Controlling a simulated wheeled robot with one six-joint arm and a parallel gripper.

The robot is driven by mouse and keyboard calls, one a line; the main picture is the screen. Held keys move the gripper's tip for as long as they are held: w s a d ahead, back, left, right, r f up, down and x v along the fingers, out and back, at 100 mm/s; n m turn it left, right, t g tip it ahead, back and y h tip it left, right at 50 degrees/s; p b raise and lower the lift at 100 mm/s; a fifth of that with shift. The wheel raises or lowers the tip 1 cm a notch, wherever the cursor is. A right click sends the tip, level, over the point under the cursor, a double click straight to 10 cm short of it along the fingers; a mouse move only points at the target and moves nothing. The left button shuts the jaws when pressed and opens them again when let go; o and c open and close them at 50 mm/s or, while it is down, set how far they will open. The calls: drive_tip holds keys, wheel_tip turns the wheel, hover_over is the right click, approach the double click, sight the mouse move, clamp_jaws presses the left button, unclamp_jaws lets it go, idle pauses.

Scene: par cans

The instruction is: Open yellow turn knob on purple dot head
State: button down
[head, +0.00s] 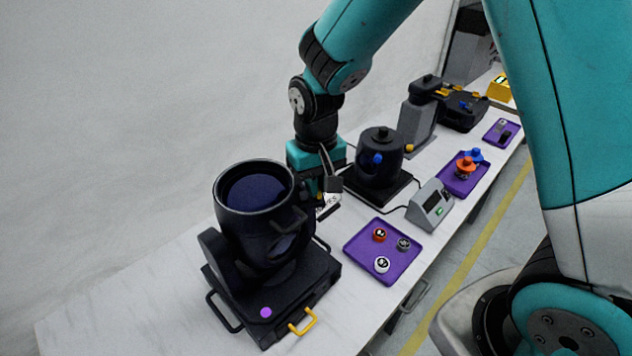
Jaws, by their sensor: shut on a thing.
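The purple dot head is a black stage lamp (255,215) with a round dark lens, upright on a black base at the front left. A purple dot (266,312) marks its base. My gripper (322,190) reaches down at the right of the lamp, behind its base. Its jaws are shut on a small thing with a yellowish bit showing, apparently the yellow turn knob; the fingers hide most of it. How far the knob is turned cannot be seen.
A purple tray (353,247) with small knobs lies to the right, near a grey meter box (431,205). A second black lamp (380,157) stands behind. More trays and devices line the bench further back.

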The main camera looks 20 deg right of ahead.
drive_tip(key=shift+m, duration=1.3)
drive_tip(key=shift+r, duration=0.1)
drive_tip(key=c, duration=1.2)
unclamp_jaws()
wheel_tip(320, 180, up, 17)
drive_tip(key=b, duration=0.3)
drive_tip(key=shift+r, duration=0.15)
